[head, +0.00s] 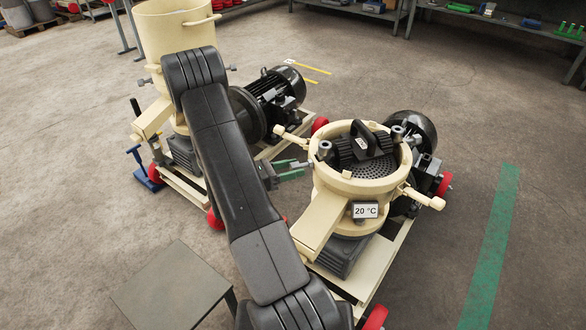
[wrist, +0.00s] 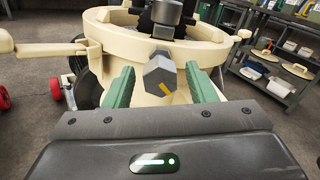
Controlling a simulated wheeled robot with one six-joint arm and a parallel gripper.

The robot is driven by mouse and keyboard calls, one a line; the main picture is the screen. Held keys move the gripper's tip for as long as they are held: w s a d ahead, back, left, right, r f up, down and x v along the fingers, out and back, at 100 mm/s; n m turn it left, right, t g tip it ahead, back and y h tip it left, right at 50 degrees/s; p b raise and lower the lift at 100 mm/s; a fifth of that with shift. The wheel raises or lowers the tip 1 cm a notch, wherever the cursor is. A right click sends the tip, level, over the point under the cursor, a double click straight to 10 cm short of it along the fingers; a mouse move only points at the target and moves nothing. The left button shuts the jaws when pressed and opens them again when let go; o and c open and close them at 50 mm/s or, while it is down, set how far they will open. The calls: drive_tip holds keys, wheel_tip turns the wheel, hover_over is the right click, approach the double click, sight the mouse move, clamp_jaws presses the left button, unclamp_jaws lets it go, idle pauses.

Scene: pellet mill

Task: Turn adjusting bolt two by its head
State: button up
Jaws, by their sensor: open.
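The cream pellet mill (head: 325,205) stands at the right in the head view, with its round pan open on top. In the wrist view, a grey hexagonal bolt head (wrist: 158,75) with a yellow mark sticks out of the cream pan wall (wrist: 115,38) towards me. I cannot read a number on it. My gripper (wrist: 161,74) is open, one green finger on each side of the bolt head, with a gap on both sides. In the head view, my gripper (head: 304,170) is at the pan's left side; the bolt head is not clear there.
The pan holds black rollers with a black handle (head: 362,138) over a perforated die. A tag (head: 365,210) reads 20 °C. A cream clamp arm (wrist: 50,48) juts out left of the bolt in the wrist view. A second mill (head: 175,25) and a grey table (head: 172,288) stand left.

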drive_tip(key=shift+w+d, duration=0.1)
drive_tip(key=shift+d, duration=0.15)
drive_tip(key=c, duration=1)
drive_tip(key=shift+f, duration=0.1)
drive_tip(key=m+b, duration=0.3)
drive_tip(key=shift+f+m+b, duration=0.15)
drive_tip(key=shift+m+b, duration=0.15)
drive_tip(key=m+b, duration=0.3)
drive_tip(key=shift+m, duration=0.3)
drive_tip(key=shift+r+m+b, duration=0.2)
drive_tip(key=shift+m+b, duration=0.6)
